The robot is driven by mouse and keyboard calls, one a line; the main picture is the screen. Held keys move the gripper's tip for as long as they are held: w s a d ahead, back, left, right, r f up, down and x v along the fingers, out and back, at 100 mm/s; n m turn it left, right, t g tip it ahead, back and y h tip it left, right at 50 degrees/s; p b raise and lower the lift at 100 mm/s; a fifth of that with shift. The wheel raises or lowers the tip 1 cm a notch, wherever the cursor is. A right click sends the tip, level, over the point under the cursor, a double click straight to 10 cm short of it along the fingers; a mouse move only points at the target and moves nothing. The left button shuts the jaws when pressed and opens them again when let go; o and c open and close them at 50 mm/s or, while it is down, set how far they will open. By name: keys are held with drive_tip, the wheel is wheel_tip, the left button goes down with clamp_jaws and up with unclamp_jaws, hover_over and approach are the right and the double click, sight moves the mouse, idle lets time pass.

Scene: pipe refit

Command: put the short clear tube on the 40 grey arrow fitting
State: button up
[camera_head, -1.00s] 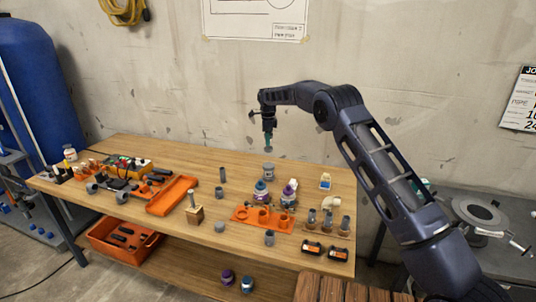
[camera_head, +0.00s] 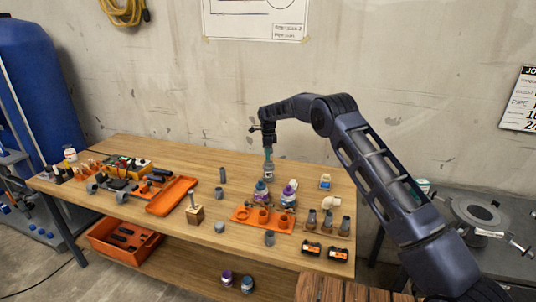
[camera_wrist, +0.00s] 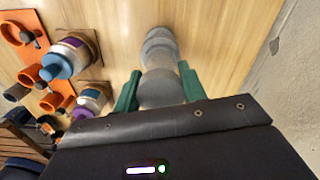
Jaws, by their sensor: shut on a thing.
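My gripper (camera_head: 268,154) points straight down over the back middle of the table. In the wrist view its two green fingers (camera_wrist: 158,90) are closed on the sides of a short, greyish see-through tube (camera_wrist: 161,92). Right below the tube and in line with it stands a grey fitting (camera_wrist: 158,42), upright on the table. The fitting also shows in the head view (camera_head: 269,174), just under the fingertips. The tube's lower end meets or nearly meets the fitting; I cannot tell whether it is seated. No arrow or number on the fitting is readable.
Purple-and-blue-capped jars (camera_head: 261,190) stand close in front of the fitting, by an orange holder (camera_head: 245,215). An orange tray (camera_head: 172,196) lies left. The wall is behind.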

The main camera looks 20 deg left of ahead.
drive_tip(key=o, duration=1)
drive_tip(key=shift+f, duration=0.1)
